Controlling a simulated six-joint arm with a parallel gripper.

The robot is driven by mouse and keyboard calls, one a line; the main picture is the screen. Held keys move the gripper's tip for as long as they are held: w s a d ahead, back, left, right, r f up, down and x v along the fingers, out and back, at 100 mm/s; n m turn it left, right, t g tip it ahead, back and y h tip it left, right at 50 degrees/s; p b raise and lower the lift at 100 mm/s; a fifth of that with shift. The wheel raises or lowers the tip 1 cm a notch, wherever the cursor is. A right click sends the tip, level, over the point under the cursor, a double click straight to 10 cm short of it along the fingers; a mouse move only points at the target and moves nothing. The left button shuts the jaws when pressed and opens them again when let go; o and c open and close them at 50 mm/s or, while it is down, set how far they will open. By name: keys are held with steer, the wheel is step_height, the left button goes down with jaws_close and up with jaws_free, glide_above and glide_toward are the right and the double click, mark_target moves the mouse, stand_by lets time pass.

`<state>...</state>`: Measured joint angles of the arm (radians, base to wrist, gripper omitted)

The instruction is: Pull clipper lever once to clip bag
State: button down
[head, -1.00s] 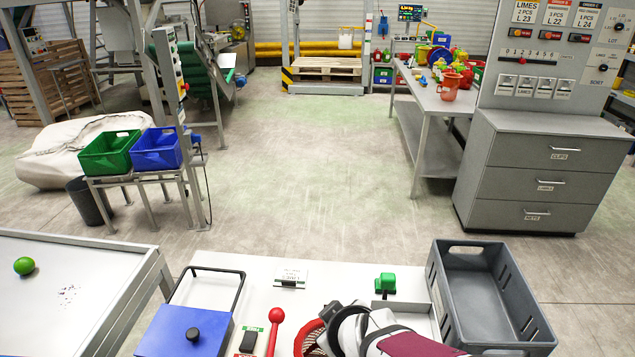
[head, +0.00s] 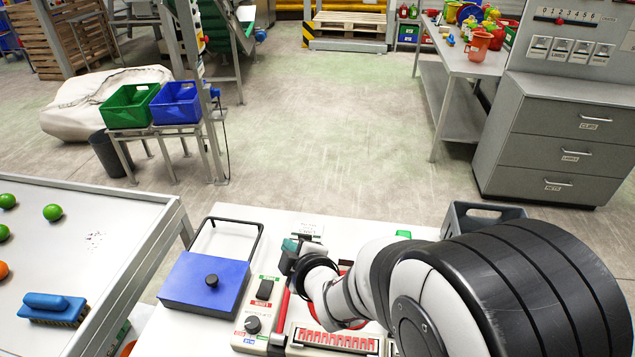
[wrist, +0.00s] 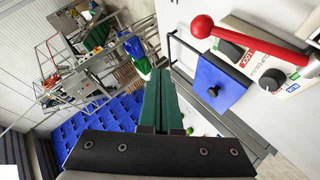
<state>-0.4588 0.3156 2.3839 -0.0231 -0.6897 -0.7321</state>
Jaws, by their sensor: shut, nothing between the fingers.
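The clipper lever is a red rod (head: 282,312) on the clipper panel in the head view; its top is hidden behind my gripper. In the wrist view its red ball knob (wrist: 203,26) shows at the upper right, apart from the fingers. My gripper (head: 290,246), with dark green fingers, is just above the lever in the head view. In the wrist view my gripper (wrist: 160,78) is shut and empty. The clipper (head: 262,315) has a black switch, a dial and a row of red clips (head: 335,339). No bag can be made out; my arm covers that area.
A blue plate with a black knob (head: 205,281) lies left of the clipper. A grey crate (head: 480,215) stands behind my arm at right. A steel table (head: 100,235) at left holds green and orange fruits and a blue brush (head: 53,308).

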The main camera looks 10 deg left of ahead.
step_height(320, 180, down, 6)
steer(key=w, duration=0.2)
steer(key=shift+f, duration=0.15)
stand_by(1.9)
steer(key=shift+f, duration=0.35)
steer(key=shift+w+f, duration=0.2)
steer(key=shift+f, duration=0.45)
steer(key=shift+w+f, duration=0.25)
steer(key=shift+f, duration=0.4)
steer(key=shift+w+f, duration=0.2)
steer(key=shift+f, duration=0.45)
stand_by(1.7)
steer(key=shift+r, duration=0.1)
stand_by(0.4)
steer(key=shift+s+r, duration=0.25)
steer(key=shift+r, duration=0.5)
steer(key=shift+s+r, duration=0.25)
steer(key=shift+r, duration=0.5)
steer(key=shift+s+r, duration=0.25)
steer(key=shift+r, duration=0.5)
